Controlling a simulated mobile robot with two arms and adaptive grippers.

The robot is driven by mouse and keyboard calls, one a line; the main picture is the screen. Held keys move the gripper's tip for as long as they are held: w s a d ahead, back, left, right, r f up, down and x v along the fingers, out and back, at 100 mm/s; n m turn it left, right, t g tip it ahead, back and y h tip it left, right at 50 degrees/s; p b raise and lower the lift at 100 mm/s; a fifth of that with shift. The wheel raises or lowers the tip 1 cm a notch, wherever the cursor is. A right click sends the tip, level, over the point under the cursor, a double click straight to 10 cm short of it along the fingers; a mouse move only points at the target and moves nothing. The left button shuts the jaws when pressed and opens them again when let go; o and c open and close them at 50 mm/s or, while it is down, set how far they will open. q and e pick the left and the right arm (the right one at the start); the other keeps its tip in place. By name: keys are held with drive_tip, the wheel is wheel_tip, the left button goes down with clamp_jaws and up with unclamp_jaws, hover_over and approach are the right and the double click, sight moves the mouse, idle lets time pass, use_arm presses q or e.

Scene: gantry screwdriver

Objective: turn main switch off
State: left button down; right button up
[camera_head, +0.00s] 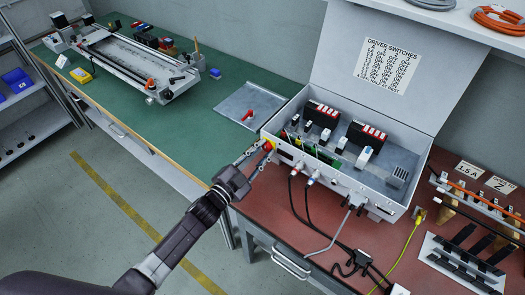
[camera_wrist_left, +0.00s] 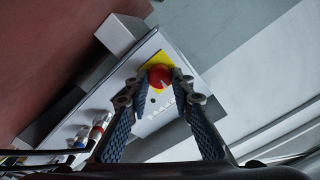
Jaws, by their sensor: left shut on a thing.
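The main switch is a red round knob (camera_head: 268,146) on a yellow plate at the left end of the front of the grey control box (camera_head: 340,178). In the left wrist view the red knob (camera_wrist_left: 159,76) sits between my finger ends, with the yellow plate (camera_wrist_left: 155,60) behind it and a pale pointer mark on its face. My left gripper (camera_head: 260,151) is shut on the knob, one finger at each side; it also shows in the left wrist view (camera_wrist_left: 159,90). The fingertips partly hide the plate. My right gripper is not in view.
The box lid (camera_head: 385,60) stands open with a switch chart (camera_head: 388,66). Black cables (camera_head: 308,212) plug into the box front right of the knob. A metal plate with a red handle (camera_head: 248,115) lies on the green mat. A gantry (camera_head: 130,60) stands at back left.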

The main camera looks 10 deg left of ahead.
use_arm(q)
drive_tip(key=c, duration=1.7)
unclamp_jaws()
drive_tip(key=v, duration=1.2)
